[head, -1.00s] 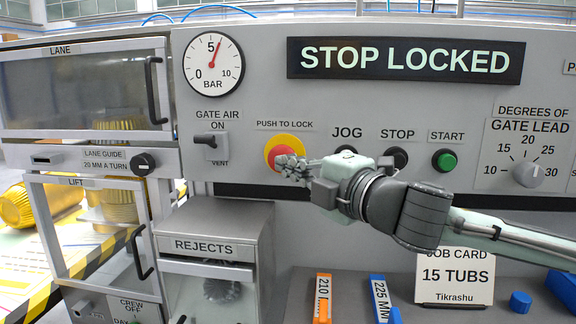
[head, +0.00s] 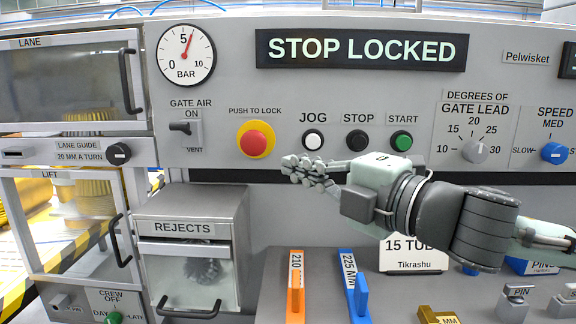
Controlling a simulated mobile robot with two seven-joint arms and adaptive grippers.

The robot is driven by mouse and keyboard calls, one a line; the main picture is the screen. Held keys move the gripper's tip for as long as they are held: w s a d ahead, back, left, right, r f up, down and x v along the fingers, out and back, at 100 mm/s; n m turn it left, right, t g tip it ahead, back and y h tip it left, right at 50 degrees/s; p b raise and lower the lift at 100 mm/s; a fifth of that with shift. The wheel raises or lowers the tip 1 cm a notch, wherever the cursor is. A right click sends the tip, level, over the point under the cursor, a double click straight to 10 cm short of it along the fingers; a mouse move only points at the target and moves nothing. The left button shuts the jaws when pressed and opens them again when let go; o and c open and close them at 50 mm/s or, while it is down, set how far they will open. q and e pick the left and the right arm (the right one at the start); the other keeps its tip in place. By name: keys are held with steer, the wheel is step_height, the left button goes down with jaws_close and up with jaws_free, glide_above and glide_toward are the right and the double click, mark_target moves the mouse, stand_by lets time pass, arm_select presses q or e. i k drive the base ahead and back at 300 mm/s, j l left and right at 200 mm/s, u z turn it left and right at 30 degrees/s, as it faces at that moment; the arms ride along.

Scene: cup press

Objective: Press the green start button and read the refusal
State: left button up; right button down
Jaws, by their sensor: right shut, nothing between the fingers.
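The green start button (head: 401,141) sits on the grey panel under the label START, with the black stop button (head: 357,140) and white jog button (head: 312,139) to its left. The red push-to-lock button (head: 256,140) on its yellow ring is further left. The display (head: 362,49) reads STOP LOCKED. My right gripper (head: 290,167) is shut and empty, its fingers pointing left, below the red and jog buttons. My right arm comes in from the right, below the start button, which is uncovered. My left gripper is out of view.
The gate air switch (head: 184,128) and a pressure gauge (head: 186,54) are at the left, above the rejects box (head: 190,228). Dials for gate lead (head: 474,151) and speed (head: 554,153) are at the right. An orange tool (head: 296,285) and a blue tool (head: 354,285) lie on the ledge below.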

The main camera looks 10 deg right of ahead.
mark_target(403, 142)
steer(key=k, duration=1)
